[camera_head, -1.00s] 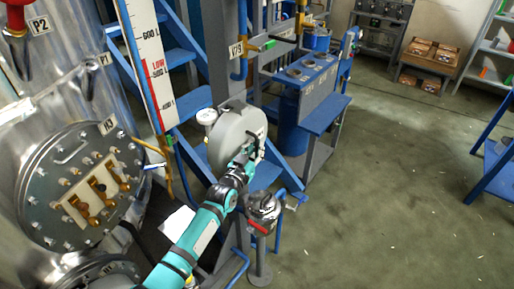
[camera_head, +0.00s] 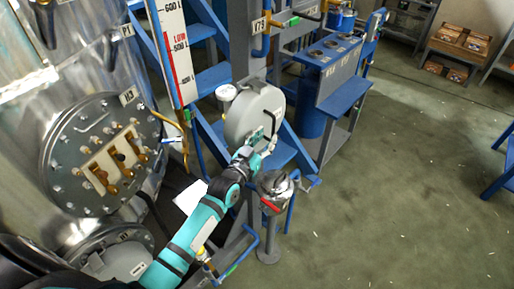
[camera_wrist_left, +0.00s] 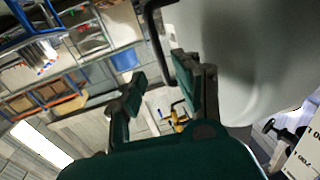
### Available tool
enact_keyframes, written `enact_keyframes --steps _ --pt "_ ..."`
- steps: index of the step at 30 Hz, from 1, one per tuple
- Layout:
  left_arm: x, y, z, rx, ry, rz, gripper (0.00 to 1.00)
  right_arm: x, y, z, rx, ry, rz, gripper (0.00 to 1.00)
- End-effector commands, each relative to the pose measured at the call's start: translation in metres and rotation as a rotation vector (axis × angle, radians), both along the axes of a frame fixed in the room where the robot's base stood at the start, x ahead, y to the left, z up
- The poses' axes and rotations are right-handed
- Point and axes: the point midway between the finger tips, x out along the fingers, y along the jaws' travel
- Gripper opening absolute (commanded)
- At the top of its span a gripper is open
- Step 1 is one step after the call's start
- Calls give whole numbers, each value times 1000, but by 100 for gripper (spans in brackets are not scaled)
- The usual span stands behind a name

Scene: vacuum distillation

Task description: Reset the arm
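My left arm, teal with black joints, comes in from the lower left of the head view. Its left gripper (camera_head: 264,145) is at the lower right of a round grey housing (camera_head: 245,118) with a dark handle on its face. In the left wrist view, the two green-padded fingers of the left gripper (camera_wrist_left: 165,92) are spread with nothing between their tips. The grey housing (camera_wrist_left: 235,50) and its black handle (camera_wrist_left: 156,45) are close to the right-hand finger; I cannot tell whether they touch. My right gripper is not in view.
A metal valve pot with a red lever (camera_head: 274,190) stands just right of my forearm. A steel tank with a bolted flange (camera_head: 75,135) is at left. Blue steps (camera_head: 215,78) and a blue table (camera_head: 343,95) are behind. Open floor (camera_head: 400,190) lies right.

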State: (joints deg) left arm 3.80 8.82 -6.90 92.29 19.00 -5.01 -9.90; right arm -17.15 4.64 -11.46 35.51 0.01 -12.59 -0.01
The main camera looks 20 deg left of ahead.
Motion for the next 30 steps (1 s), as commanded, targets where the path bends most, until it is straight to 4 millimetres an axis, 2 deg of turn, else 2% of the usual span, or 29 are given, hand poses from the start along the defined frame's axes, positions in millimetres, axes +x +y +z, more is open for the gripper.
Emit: enact_keyframes --steps 3,9,16,19,20,23,26,27,29,30 --pt "-25 4 -1 2 1 0 33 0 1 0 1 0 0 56" --pt "-51 7 0 1 -1 0 33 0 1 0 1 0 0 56" --pt "-57 8 0 1 -1 0 33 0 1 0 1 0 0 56" --pt "-58 9 -15 4 28 2 33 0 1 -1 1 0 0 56" --pt "-59 9 -25 7 47 3 33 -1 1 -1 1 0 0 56" --pt "-67 10 -76 22 145 9 33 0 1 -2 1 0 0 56" --pt "-86 11 -146 41 285 15 33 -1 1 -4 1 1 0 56" --pt "-97 12 -176 50 345 16 33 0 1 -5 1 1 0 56" --pt "-116 12 -218 64 434 18 33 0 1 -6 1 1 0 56" --pt "-131 13 -246 74 493 19 33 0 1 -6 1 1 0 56"
